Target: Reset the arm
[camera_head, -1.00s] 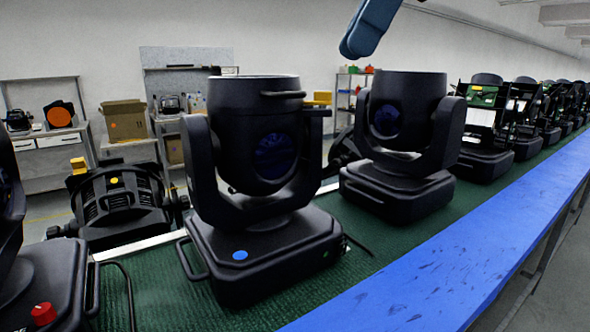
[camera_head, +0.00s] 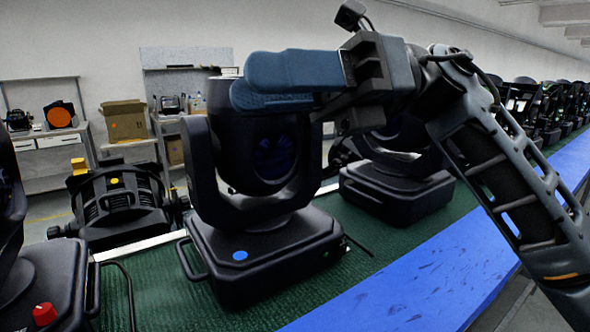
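My gripper (camera_head: 262,86) shows at the upper middle, pointing left, with two blue padded fingers. The fingers lie close, one above the other in the picture, and nothing shows between them; their exact gap is hard to judge. It overlaps the top of the nearest black moving-head light (camera_head: 262,165) in the picture; I cannot tell whether it touches. That light stands upright on the green belt, with a blue dot on its base. My arm reaches in from the lower right and partly hides a second moving-head light (camera_head: 398,195).
The green belt (camera_head: 345,285) has a blue edge strip (camera_head: 425,285) and carries a row of lights to the far right. A black lamp (camera_head: 118,205) with a yellow dot is at left. A red knob (camera_head: 44,313) sits on a base at lower left. Shelves with a cardboard box (camera_head: 124,120) stand behind.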

